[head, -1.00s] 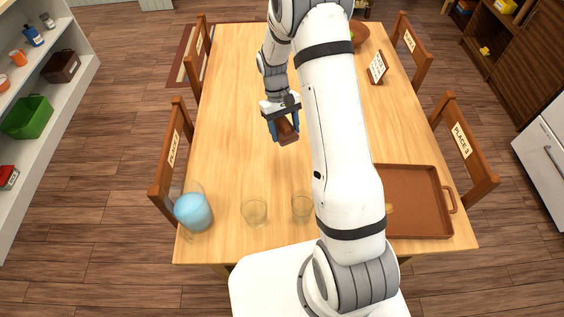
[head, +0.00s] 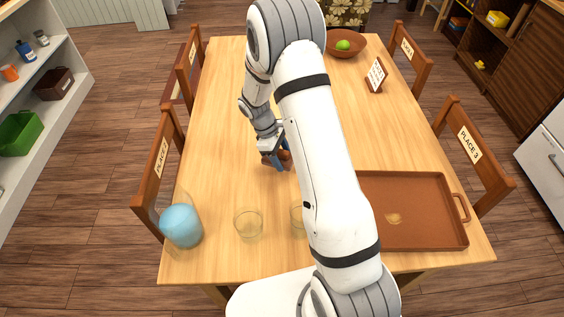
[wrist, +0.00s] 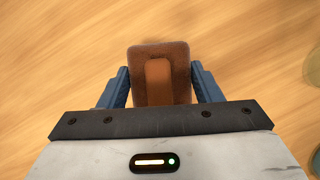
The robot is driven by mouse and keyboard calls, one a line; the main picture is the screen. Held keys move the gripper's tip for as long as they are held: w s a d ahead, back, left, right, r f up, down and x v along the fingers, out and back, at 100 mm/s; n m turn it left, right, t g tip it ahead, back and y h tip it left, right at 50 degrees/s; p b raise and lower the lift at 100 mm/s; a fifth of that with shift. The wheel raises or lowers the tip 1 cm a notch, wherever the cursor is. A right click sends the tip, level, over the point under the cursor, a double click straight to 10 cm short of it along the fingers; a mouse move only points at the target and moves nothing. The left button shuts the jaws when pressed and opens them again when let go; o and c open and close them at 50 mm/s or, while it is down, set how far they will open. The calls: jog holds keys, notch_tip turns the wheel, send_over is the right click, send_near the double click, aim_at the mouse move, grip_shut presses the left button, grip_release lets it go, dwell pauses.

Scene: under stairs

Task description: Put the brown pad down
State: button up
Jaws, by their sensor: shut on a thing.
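The brown pad (wrist: 185,60) is between the blue fingers of my gripper (wrist: 160,88) in the wrist view, with a lighter brown strip along its middle. The fingers are shut on its sides. In the head view the brown pad (head: 284,160) shows at my gripper (head: 277,160), partly covered by the fingers, over the middle-left of the wooden table (head: 225,120). I cannot tell whether the pad touches the table top.
A pitcher with blue contents (head: 181,226) and a clear glass (head: 248,223) stand near the front edge; another glass (head: 296,216) is partly behind my arm. A brown tray (head: 430,210) lies at right. A bowl (head: 345,43) and a sign (head: 376,75) stand farther back.

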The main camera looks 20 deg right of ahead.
aim_at(282, 163)
jog(key=shift+f, duration=1.7)
jog(key=shift+f, duration=0.2)
jog(key=o, duration=1)
